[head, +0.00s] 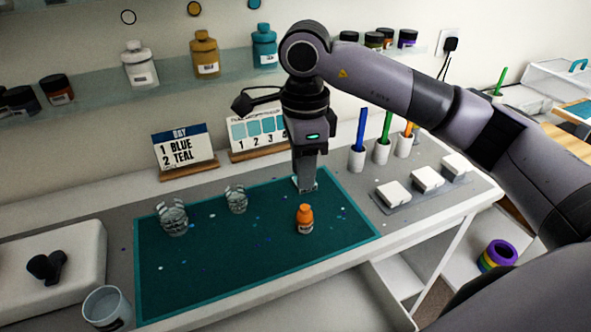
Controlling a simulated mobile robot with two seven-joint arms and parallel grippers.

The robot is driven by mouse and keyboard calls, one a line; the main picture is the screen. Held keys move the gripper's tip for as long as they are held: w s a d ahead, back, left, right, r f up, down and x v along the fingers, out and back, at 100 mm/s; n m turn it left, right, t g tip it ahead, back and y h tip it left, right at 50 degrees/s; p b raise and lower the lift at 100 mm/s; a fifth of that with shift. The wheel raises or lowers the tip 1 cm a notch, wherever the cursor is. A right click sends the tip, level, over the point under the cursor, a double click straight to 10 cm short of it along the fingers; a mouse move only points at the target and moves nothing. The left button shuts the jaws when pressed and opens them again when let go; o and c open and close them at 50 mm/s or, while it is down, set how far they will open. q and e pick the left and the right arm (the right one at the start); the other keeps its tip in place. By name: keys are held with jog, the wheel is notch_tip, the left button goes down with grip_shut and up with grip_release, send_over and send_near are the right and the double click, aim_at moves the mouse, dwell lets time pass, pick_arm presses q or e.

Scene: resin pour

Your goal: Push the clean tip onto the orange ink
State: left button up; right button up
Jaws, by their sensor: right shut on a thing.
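The orange ink (305,219) is a small orange bottle with a pale label, standing upright on the teal mat (190,288) near its right part. My right gripper (305,187) points down just behind the bottle, apart from it in the picture. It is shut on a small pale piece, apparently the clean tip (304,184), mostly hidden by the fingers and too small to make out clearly. My left gripper is not in view.
Two clear cups (173,218) (236,199) stand on the mat's left half. Holders with blue, green and orange sticks (357,155) and white blocks (393,194) stand to the right. A cup (106,308) is at front left. The mat's front middle is clear.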

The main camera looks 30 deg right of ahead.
aim_at(303, 208)
jog(key=shift+w+d, duration=0.1)
jog(key=shift+d, duration=0.05)
jog(key=shift+f+b, duration=0.55)
jog(key=shift+f, duration=0.25)
jog(key=shift+f+b, duration=1.7)
jog(key=shift+f, duration=0.7)
jog(key=shift+f+b, duration=0.15)
jog(key=shift+b, duration=0.45)
dwell(0.3)
jog(key=o, duration=1.6)
jog(key=shift+c, duration=0.2)
jog(key=shift+r, duration=0.2)
